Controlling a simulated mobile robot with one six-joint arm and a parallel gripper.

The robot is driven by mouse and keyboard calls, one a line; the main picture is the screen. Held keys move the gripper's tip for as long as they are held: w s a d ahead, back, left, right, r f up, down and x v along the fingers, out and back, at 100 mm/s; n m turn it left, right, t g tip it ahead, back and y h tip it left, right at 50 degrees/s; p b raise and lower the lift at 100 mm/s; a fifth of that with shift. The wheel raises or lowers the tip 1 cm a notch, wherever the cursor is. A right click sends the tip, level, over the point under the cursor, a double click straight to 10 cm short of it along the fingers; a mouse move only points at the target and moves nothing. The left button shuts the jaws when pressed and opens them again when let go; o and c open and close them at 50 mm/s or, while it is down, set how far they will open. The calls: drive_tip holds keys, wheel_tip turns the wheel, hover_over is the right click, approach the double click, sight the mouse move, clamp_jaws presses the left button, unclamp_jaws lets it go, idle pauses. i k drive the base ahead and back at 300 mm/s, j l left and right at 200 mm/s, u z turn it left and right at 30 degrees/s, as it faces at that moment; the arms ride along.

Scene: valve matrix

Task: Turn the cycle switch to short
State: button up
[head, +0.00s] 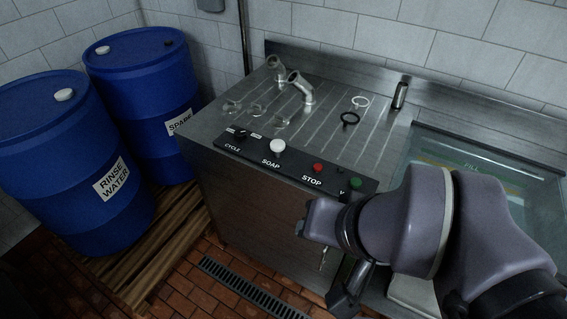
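The cycle switch (241,133) is a small black knob at the left end of the black control panel (296,164). The word CYCLE is below it, and small pale labels too small to read flank it. I cannot tell which way the knob points. My arm reaches in from the right, in front of the panel's right end. A dark metal part below my wrist, probably my gripper (346,298), is low in front of the cabinet, well right of and below the switch. Its fingers are not clear, and I see nothing held.
The panel also has a white SOAP knob (278,146), a red STOP button (318,168) and a green button (356,183). Taps (300,88) and rings (349,119) are on the steel top (330,140). A water basin (480,160) is right; blue drums (140,100) stand left.

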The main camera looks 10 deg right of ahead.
sight(240, 133)
drive_tip(key=i+l+u, duration=0.2)
drive_tip(key=i, duration=0.65)
drive_tip(key=j, duration=0.1)
